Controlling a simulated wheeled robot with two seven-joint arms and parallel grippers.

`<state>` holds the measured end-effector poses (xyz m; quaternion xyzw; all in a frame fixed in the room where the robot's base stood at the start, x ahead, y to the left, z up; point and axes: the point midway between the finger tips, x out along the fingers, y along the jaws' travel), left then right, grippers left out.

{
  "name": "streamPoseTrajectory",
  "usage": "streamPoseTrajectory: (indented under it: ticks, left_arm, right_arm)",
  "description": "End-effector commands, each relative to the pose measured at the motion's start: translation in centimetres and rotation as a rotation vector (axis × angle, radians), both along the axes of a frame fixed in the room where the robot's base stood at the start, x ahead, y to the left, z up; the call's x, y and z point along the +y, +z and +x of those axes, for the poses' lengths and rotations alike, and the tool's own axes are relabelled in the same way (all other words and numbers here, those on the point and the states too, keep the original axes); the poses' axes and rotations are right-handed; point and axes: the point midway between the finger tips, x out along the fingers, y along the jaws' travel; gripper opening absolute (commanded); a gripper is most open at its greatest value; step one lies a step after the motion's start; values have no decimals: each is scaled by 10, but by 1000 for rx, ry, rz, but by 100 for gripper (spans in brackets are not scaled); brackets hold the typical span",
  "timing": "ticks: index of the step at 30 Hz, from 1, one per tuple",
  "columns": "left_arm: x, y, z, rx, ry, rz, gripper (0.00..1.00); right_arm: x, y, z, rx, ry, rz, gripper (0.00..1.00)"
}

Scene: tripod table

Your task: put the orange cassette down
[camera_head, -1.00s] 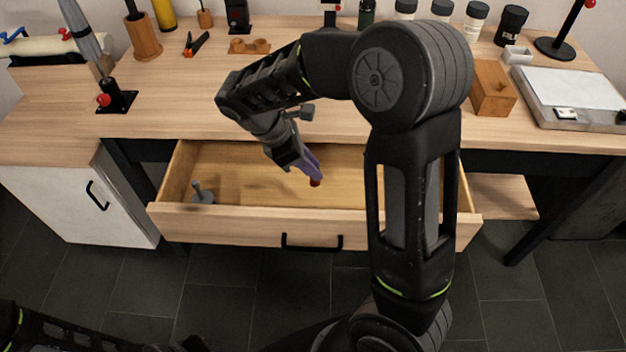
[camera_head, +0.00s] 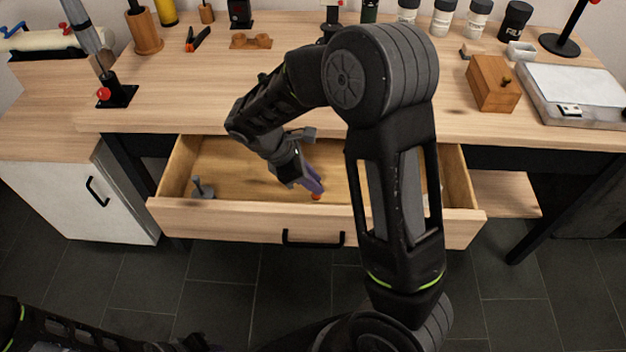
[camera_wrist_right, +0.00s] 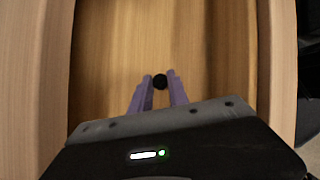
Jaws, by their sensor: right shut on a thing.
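My right gripper (camera_head: 315,190) has purple fingers and points down into the open wooden drawer (camera_head: 245,219). Most of the cassette is hidden by the fingers. In the right wrist view the fingers (camera_wrist_right: 159,88) show a small dark round shape between their tips, with the drawer floor (camera_wrist_right: 115,50) beneath. I cannot tell whether the cassette touches the floor. My left gripper is not in view.
A grey piece with an upright peg (camera_head: 202,188) is at the drawer's left end. The drawer floor between it and my gripper is clear. On the table are a wooden box (camera_head: 492,84), a flat silver device (camera_head: 573,92) and several jars along the back.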

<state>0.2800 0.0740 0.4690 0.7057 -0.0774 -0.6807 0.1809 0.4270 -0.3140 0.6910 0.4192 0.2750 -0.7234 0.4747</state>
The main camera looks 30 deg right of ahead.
Motion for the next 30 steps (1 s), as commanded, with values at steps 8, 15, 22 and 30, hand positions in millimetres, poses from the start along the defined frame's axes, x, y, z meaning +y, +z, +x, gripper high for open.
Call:
streamPoseTrajectory:
  ticks: [8,15,22,30]
  left_arm:
    - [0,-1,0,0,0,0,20]
    - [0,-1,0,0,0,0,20]
    - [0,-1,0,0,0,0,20]
    - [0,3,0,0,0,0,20]
  right_arm:
    - [0,-3,0,0,0,0,22]
    - [0,-2,0,0,0,0,42]
    - [0,-2,0,0,0,0,43]
    - [7,15,4,-3,1,1,43]
